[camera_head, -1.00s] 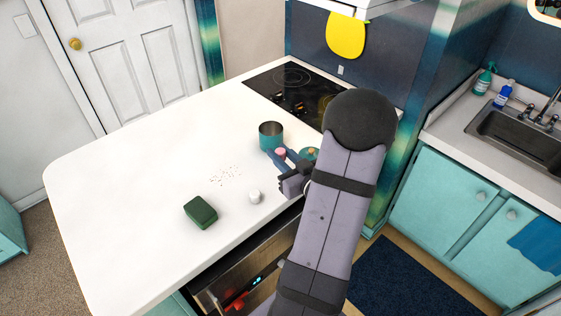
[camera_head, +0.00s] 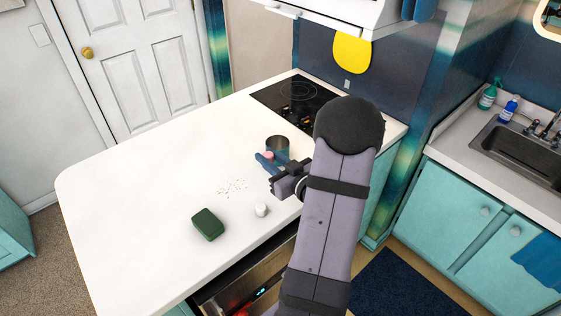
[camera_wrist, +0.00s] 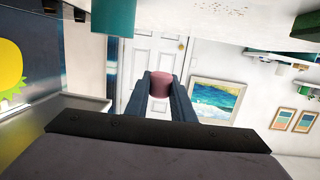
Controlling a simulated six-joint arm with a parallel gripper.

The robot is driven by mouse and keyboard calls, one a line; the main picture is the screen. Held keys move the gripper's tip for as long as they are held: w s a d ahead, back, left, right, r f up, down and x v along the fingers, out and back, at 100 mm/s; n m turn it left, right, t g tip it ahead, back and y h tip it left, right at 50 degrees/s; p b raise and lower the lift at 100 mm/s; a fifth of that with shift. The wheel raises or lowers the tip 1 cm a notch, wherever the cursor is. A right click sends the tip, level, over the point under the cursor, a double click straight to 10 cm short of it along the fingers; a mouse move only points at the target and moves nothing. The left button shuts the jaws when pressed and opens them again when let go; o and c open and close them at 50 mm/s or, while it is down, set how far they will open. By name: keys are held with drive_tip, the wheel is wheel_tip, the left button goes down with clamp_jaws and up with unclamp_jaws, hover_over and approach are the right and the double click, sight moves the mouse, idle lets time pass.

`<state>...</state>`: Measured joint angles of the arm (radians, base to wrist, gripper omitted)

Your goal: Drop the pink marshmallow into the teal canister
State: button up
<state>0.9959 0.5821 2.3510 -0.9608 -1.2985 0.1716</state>
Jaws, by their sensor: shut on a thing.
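The pink marshmallow (camera_head: 267,155) is held between the fingertips of my gripper (camera_head: 265,160). In the wrist view, the marshmallow (camera_wrist: 160,84) sits between the two blue-grey fingers of my gripper (camera_wrist: 159,90). The teal canister (camera_head: 278,147) stands open on the counter, just behind and right of the marshmallow in the head view. My fingers partly cover its front. In the wrist view, where the counter is at the top, a teal cylinder that looks like the canister (camera_wrist: 113,16) shows at the top left, apart from the marshmallow.
A white marshmallow-like piece (camera_head: 261,210) and a dark green block (camera_head: 208,225) lie on the white counter (camera_head: 130,195), near white crumbs (camera_head: 232,187). A black cooktop (camera_head: 297,98) is behind the canister. The counter's left side is clear.

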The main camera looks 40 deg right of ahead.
drive_tip(key=w+d+r+h, duration=0.1)
drive_tip(key=w+d+r, duration=0.2)
drive_tip(key=d, duration=0.3)
drive_tip(key=w+d+r+m, duration=0.1)
drive_tip(key=w+d+r, duration=0.2)
drive_tip(key=w+d, duration=0.3)
drive_tip(key=shift+d+h+p, duration=0.35)
drive_tip(key=shift+h+p, duration=0.05)
drive_tip(key=shift+f, duration=0.1)
wheel_tip(320, 180, down, 6)
drive_tip(key=b, duration=0.4)
drive_tip(key=shift+b, duration=0.35)
drive_tip(key=o, duration=1.1)
